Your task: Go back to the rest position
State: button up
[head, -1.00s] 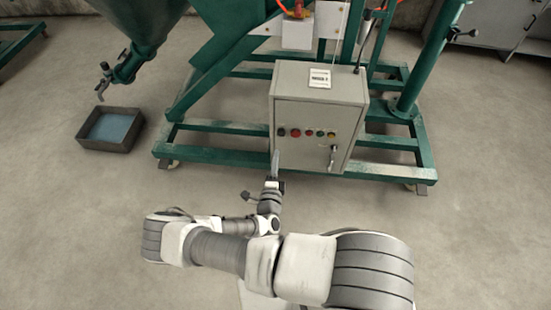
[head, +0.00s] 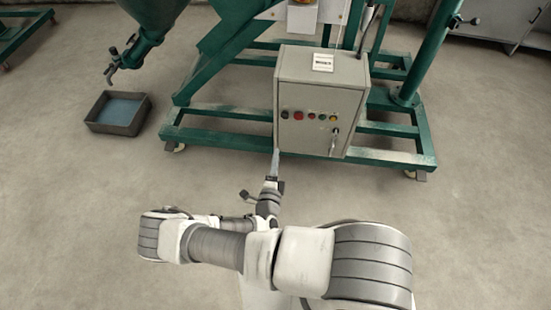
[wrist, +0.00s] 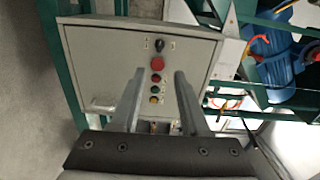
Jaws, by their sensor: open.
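My gripper (head: 275,164) is in front of the grey control box, below its lower left corner in the head view. In the wrist view my gripper (wrist: 158,92) shows two separate fingers with a gap between them, and nothing is held there. The control box (head: 318,92) has a row of buttons and a key or handle on its front. In the wrist view the box (wrist: 100,68) fills the middle, with a black knob, a red button and smaller buttons seen between the fingers.
The box is mounted on a green steel frame (head: 225,137) on castors. A dark tray (head: 116,128) with a blue bottom sits on the floor at left under a green hopper (head: 150,20). A blue motor (wrist: 274,60) shows in the wrist view. Floor around my arm is clear.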

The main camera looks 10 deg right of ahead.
dwell(0.7)
jog(key=s+d+r+m+g+h, duration=0.2)
jog(key=r+m+g, duration=0.3)
jog(key=r+m, duration=0.4)
jog(key=s+d+r+m+g+h, duration=0.1)
jog(key=s+d+r+m+g, duration=0.1)
jog(key=r+m+g, duration=0.7)
jog(key=s+d+r+m+g+h, duration=0.1)
jog(key=s+r+m+g+h, duration=0.15)
jog(key=r+m, duration=0.7)
jog(key=s+a+r+m+t+y, duration=0.25)
jog(key=s+r+m+y, duration=0.4)
jog(key=r+m, duration=0.4)
jog(key=s+a+r+m+t+y, duration=0.1)
jog(key=s+r+m+t+y, duration=0.2)
jog(key=s+r+m+y, duration=0.55)
notch_tip(320, 180, up, 26)
jog(key=m+h+p, duration=0.2)
jog(key=m+p, duration=0.1)
jog(key=p, duration=2.2)
jog(key=shift+a+h, duration=0.25)
jog(key=shift+h, duration=0.1)
jog(key=shift+w+f, duration=0.1)
